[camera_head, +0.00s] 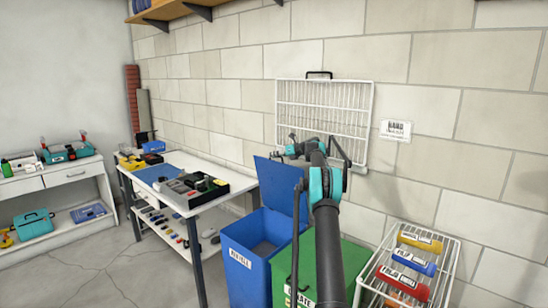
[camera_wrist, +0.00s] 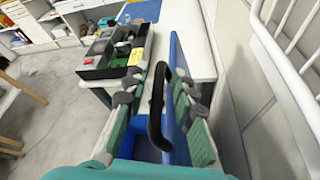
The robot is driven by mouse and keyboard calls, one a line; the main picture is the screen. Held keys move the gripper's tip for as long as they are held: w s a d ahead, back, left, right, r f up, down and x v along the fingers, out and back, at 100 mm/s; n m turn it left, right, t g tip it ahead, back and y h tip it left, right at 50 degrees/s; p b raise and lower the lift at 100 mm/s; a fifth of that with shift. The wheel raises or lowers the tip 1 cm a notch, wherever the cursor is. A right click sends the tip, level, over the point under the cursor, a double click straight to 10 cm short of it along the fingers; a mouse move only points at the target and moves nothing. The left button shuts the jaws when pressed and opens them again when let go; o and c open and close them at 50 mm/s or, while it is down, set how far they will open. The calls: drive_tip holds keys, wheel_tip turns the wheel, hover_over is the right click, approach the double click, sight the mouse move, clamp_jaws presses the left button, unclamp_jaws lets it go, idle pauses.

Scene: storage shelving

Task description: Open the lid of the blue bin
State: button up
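The blue bin (camera_head: 240,262) stands on the floor with a white label on its front. Its lid (camera_head: 283,187) is raised and stands steeply up at the back, so the bin's inside shows. My gripper (camera_head: 303,147) is above the lid's upper edge in the head view. In the wrist view my gripper's green fingers (camera_wrist: 157,92) are spread apart. The blue lid (camera_wrist: 176,80) shows nearly edge-on between them, closer to the right finger. The lid's black handle (camera_wrist: 155,108) also lies between the fingers. I cannot tell whether a finger touches the lid.
A green bin (camera_head: 336,262) stands just right of the blue bin, partly behind my arm. A workbench (camera_head: 205,203) with a dark tray is on the left. A wire rack (camera_head: 438,277) with colored items is at right. A white wire grid (camera_head: 325,105) hangs on the wall behind.

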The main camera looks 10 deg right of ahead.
drive_tip(key=shift+s, duration=0.1)
drive_tip(key=v, duration=1.1)
drive_tip(key=shift+s+d+r, duration=0.2)
drive_tip(key=shift+s+d, duration=0.05)
drive_tip(key=shift+d, duration=0.05)
drive_tip(key=s+a+f+n+g+h, duration=0.25)
drive_tip(key=s+a+n, duration=0.6)
drive_tip(key=s, duration=0.55)
drive_tip(key=s+a+f+n+g+h, duration=0.25)
drive_tip(key=s+a+n, duration=0.65)
drive_tip(key=s, duration=0.5)
drive_tip(key=s+a+f+n+h, duration=0.1)
drive_tip(key=s+f+n, duration=0.3)
drive_tip(key=s, duration=0.8)
drive_tip(key=s+f+n+h, duration=0.2)
drive_tip(key=s+f+n, duration=0.3)
drive_tip(key=s, duration=0.8)
drive_tip(key=s+a+f+n+h, duration=0.1)
drive_tip(key=s+f+n, duration=0.4)
drive_tip(key=s, duration=0.8)
wheel_tip(320, 180, down, 3)
drive_tip(key=shift+a+f+g+h, duration=0.15)
drive_tip(key=shift+a+g+h, duration=0.15)
drive_tip(key=shift+a+g, duration=0.1)
